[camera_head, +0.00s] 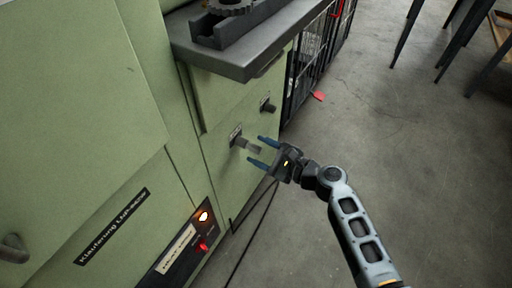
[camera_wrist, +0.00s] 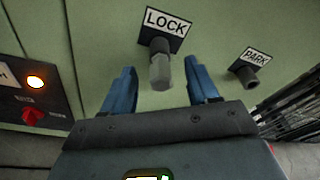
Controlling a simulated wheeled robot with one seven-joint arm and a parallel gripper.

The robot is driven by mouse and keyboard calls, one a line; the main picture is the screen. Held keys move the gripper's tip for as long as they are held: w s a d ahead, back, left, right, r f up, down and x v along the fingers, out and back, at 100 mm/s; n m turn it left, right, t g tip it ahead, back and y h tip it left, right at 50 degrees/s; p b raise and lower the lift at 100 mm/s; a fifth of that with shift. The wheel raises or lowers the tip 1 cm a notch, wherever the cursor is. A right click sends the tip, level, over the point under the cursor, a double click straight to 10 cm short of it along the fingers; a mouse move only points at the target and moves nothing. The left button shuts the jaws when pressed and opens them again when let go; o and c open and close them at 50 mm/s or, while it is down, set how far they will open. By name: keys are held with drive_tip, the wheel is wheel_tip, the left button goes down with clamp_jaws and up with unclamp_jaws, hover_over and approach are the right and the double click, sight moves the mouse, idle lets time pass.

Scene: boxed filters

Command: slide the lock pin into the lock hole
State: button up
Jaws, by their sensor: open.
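The grey lock pin (camera_wrist: 160,70) sticks out of the dark collar of the lock hole (camera_wrist: 157,46), under the LOCK label on the green cabinet. In the head view the pin (camera_head: 252,148) points out from the cabinet front toward my gripper (camera_head: 263,151). My gripper is open, and its two blue fingers stand on either side of the pin's outer end, with gaps showing in the wrist view (camera_wrist: 158,80). The inside of the hole is hidden by the pin, so I cannot tell how deep it sits.
A second dark collar, under the PARK label (camera_wrist: 257,56), is to the right and shows no pin. A control panel with a lit orange lamp (camera_head: 203,216) and red knob is at lower left. A grey worktop (camera_head: 240,60) overhangs above. Open floor lies right.

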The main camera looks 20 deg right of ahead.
drive_tip(key=v, duration=0.5)
drive_tip(key=shift+s+d+r+p, duration=0.1)
drive_tip(key=shift+s+d+p, duration=0.05)
drive_tip(key=shift+s+p, duration=0.2)
drive_tip(key=s+f+n+g+h, duration=0.2)
drive_tip(key=s+n+h, duration=0.75)
drive_tip(key=s, duration=1.65)
drive_tip(key=s+r+n+t+y, duration=0.1)
drive_tip(key=s+r+n+t, duration=0.1)
drive_tip(key=s+r+n, duration=0.65)
drive_tip(key=s+r+n+t, duration=0.1)
drive_tip(key=s+r+n, duration=0.3)
drive_tip(key=r, duration=0.7)
wheel_tip(320, 180, up, 14)
drive_tip(key=w+n+p, duration=0.1)
drive_tip(key=p, duration=1.2)
drive_tip(key=shift+a+r+n, duration=0.2)
drive_tip(key=shift+a+n, duration=0.2)
drive_tip(key=shift+a, duration=0.1)
